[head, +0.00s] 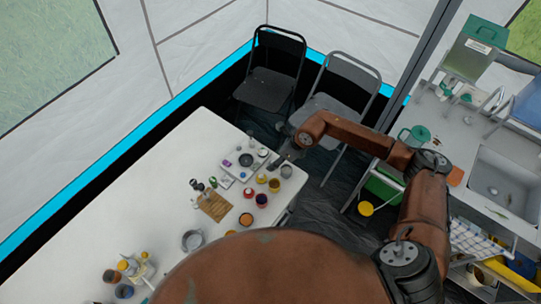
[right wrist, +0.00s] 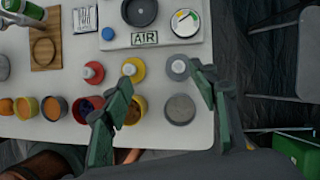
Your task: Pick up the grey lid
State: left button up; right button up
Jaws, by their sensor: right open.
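The grey lid (right wrist: 177,68), small and round with a pale knob, lies on the white table (right wrist: 30,125) in the right wrist view. It is beside the tip of the right-hand finger. My right gripper (right wrist: 158,76) is open and empty, with its fingers spread above the table. A grey pot (right wrist: 180,109) stands just below the lid in that view, between the fingers. In the head view my right gripper (head: 278,160) is over the table's right end, and I cannot clearly make out the lid there. My left gripper is not in view.
A yellow lid (right wrist: 134,68) and a red lid (right wrist: 93,72) lie left of the grey one. Several coloured pots stand along the table edge. A pale tray (right wrist: 150,38) holds a dark bowl. Two chairs (head: 270,85) stand behind the table.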

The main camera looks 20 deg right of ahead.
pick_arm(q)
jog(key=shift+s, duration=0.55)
pick_arm(e)
jog(key=shift+w+d+f+h, duration=0.2)
jog(key=shift+d+f, duration=0.05)
jog(key=shift+d, duration=0.25)
jog(key=shift+w+d+f+h, duration=0.15)
jog(key=shift+d+f+h, duration=0.05)
jog(key=shift+d, duration=0.3)
jog(key=x, duration=0.2)
jog(key=shift+f, duration=0.4)
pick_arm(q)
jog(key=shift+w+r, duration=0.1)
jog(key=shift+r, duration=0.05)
pick_arm(e)
jog(key=x, duration=0.4)
jog(key=shift+d+f, duration=0.1)
jog(key=shift+d, duration=0.15)
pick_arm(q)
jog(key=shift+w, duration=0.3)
pick_arm(e)
jog(key=shift+w, duration=0.1)
jog(key=c, duration=0.5)
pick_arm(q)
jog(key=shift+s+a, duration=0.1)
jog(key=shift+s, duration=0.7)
pick_arm(e)
jog(key=c, duration=0.4)
jog(key=shift+c, duration=0.2)
